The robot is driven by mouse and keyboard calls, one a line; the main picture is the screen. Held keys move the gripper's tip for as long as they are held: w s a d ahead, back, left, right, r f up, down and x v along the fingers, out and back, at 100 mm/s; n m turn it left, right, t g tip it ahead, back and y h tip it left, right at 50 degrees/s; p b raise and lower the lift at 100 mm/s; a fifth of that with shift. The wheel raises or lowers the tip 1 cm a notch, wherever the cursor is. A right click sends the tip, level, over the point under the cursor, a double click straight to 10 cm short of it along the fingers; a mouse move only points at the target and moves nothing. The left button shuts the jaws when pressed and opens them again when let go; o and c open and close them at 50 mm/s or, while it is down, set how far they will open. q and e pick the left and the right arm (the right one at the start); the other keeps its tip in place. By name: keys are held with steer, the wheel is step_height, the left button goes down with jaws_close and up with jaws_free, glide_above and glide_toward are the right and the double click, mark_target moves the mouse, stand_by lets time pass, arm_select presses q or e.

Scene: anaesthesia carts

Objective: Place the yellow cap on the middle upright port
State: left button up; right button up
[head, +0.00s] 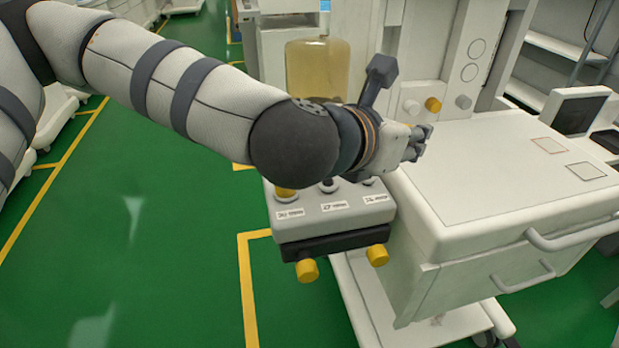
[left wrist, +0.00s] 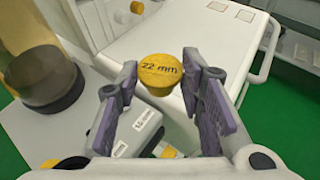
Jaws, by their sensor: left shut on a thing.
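In the left wrist view, the yellow cap (left wrist: 160,70), marked "22 mm", is held between the fingertips of my left gripper (left wrist: 160,84). In the head view my left gripper (head: 421,141) is above and to the right of the grey port block (head: 334,208), near the cart top; the cap cannot be made out there. The block has a row of upright ports with labels. A yellow piece (head: 285,192) is at the left port. The middle upright port (head: 328,187) shows dark and is partly hidden by my arm. My right gripper is not in view.
The white cart top (head: 510,170) is clear beside the block. Yellow knobs (head: 307,271) stick out below the block. White, yellow and grey knobs (head: 433,104) are on the cart column. An amber container (head: 317,68) stands behind my arm.

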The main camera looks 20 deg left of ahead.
arm_select(q)
steer(key=w+a+f, duration=0.1)
steer(key=a+f, duration=0.2)
steer(key=a, duration=0.1)
steer(key=a+f+b, duration=0.1)
steer(key=a+f, duration=0.2)
steer(key=a, duration=0.1)
steer(key=w+a+f, duration=0.1)
steer(key=a+f, duration=0.3)
steer(key=shift+w+a, duration=0.1)
steer(key=shift+w, duration=0.25)
step_height(320, 180, down, 3)
steer(key=shift+r+b, duration=0.1)
steer(key=shift+b, duration=0.45)
steer(key=shift+r, duration=0.15)
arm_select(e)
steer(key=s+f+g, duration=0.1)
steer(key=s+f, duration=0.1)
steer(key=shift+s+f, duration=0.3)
